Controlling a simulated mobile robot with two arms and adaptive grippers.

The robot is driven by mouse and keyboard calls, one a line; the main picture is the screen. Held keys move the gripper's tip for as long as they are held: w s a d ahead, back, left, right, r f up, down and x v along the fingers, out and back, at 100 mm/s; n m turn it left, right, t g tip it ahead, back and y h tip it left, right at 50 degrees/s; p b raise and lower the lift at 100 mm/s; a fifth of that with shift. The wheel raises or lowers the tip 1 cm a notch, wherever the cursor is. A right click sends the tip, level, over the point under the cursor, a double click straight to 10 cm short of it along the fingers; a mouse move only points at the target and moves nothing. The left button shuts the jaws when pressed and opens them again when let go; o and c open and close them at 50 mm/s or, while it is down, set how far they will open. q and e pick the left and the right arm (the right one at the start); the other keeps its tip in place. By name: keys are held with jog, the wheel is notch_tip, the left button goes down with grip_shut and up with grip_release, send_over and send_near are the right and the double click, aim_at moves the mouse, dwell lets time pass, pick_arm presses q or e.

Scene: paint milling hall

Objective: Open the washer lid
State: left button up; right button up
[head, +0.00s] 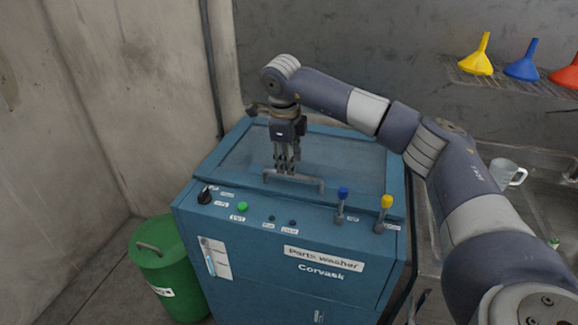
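The blue parts washer (291,262) stands in the middle of the head view. Its lid (345,157) lies flat and looks closed, with a grey bar handle (309,184) along its front edge. My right gripper (286,170) points down over the lid, with its fingertips at the left part of the handle. I cannot tell whether the fingers touch or grip the handle. My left gripper is not in the view.
The washer's front edge carries a black knob (205,195), a green button (242,207), and blue-topped (342,194) and yellow-topped (386,202) levers. A green bin (166,268) stands left. A shelf with funnels (521,67) and a sink with a clear jug (506,173) are right.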

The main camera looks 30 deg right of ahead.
jog(key=shift+w+d+f, duration=0.15)
jog(key=shift+f, duration=0.8)
jog(key=shift+w+d+f, duration=0.1)
jog(key=shift+f, duration=0.85)
grip_shut()
jog(key=shift+r+p, duration=0.1)
jog(key=shift+p, duration=0.2)
